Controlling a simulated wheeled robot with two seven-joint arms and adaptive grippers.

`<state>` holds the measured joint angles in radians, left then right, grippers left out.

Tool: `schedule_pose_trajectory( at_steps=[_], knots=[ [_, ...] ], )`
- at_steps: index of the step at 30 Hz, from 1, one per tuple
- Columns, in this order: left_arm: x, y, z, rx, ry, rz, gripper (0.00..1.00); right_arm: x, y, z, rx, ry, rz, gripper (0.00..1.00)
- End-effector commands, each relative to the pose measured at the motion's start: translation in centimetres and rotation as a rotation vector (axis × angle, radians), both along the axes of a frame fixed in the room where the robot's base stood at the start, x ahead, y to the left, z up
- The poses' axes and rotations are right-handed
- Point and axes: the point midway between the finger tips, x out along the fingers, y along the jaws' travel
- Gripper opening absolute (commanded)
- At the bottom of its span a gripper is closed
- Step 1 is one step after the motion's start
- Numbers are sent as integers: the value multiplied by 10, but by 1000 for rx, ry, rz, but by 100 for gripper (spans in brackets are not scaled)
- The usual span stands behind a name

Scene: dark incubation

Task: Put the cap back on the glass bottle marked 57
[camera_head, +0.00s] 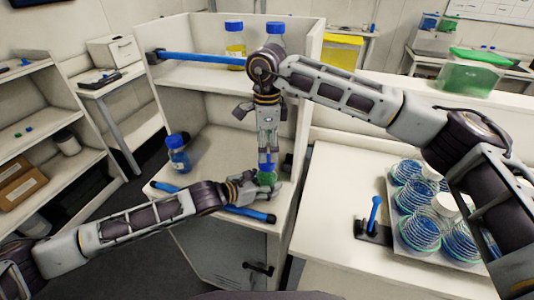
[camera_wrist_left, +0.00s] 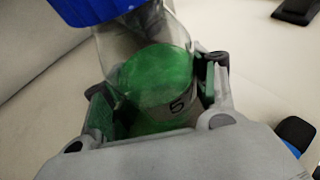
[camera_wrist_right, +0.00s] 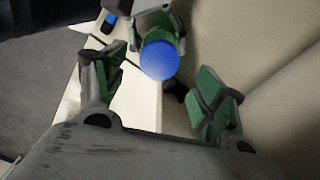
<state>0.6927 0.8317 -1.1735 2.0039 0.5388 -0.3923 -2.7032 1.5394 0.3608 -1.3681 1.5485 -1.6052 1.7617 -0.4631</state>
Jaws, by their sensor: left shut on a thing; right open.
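A glass bottle with green contents (camera_head: 267,178) is held upright or nearly so by my left gripper (camera_head: 255,186), above the front of the workbench. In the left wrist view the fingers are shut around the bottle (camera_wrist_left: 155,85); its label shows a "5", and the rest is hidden. A blue cap (camera_wrist_left: 82,8) sits at the bottle's top; how tightly it is seated cannot be told. My right gripper (camera_head: 267,150) points down just above the cap. In the right wrist view it is open (camera_wrist_right: 165,78), with the blue cap (camera_wrist_right: 160,59) beyond its fingertips, apparently untouched.
A blue-capped bottle with blue liquid (camera_head: 178,155) stands at the bench's left. A yellow bottle (camera_head: 235,42) and another bottle (camera_head: 275,33) stand on the upper shelf. A tray (camera_head: 400,235) of several dishes lies right.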

Motion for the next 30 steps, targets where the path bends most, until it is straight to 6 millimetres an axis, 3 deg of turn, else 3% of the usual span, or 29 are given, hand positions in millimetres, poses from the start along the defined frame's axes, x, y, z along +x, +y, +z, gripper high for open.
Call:
schedule_pose_trajectory(
  at_steps=[7, 17, 18, 24, 30],
  knots=[
    [0, 0, 0, 0, 0, -1, 0, 0, 0, 21, 1, 0, 0, 70],
    [0, 0, 0, 0, 0, -1, 0, 0, 0, 24, 0, 0, 0, 70],
    [0, 0, 0, 0, 0, -1, 61, 0, 0, 24, 0, 0, 0, 70],
    [0, 0, 0, 0, 0, 0, 83, 0, 0, 23, 0, 0, 0, 70],
    [0, 0, 0, 0, 0, 0, 83, 0, 0, 23, 0, 0, 0, 70]
  ],
)
